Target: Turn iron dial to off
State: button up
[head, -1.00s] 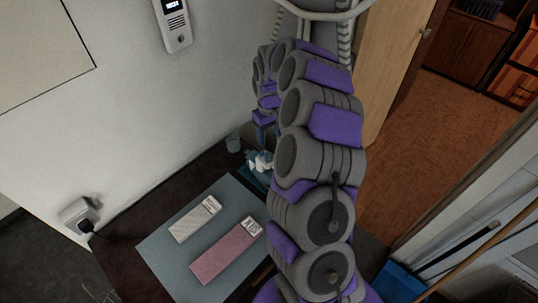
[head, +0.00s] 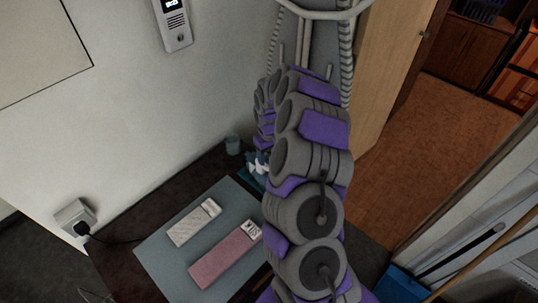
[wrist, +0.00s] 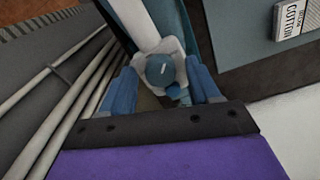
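In the wrist view the iron's round blue dial (wrist: 160,70) with a pale mark sits on the iron's white body (wrist: 172,47). My gripper (wrist: 164,92) has its two blue fingers apart, one on each side of the dial. The left finger is close to the white body's edge; I cannot tell if either finger touches. In the head view only a small blue and white part of the iron (head: 257,161) shows beside my arm, which hides the rest and my gripper.
A board (head: 155,262) on the dark table holds a white box (head: 193,222) and a pink box (head: 225,255). Pipes (wrist: 55,110) run at the left of the wrist view. Open floor (head: 420,150) lies right.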

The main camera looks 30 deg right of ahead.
aim_at(269, 157)
jog(key=c, duration=1)
jog(key=shift+r+n+p, duration=0.2)
jog(key=shift+n+p, duration=0.5)
jog(key=shift+p, duration=0.2)
jog(key=shift+f+n+p, duration=0.15)
jog(key=shift+n+p, duration=0.2)
jog(key=shift+n, duration=0.35)
jog(key=o, duration=1.1)
jog(key=shift+c, duration=0.2)
notch_tip(269, 157, up, 17)
jog(key=p, duration=0.3)
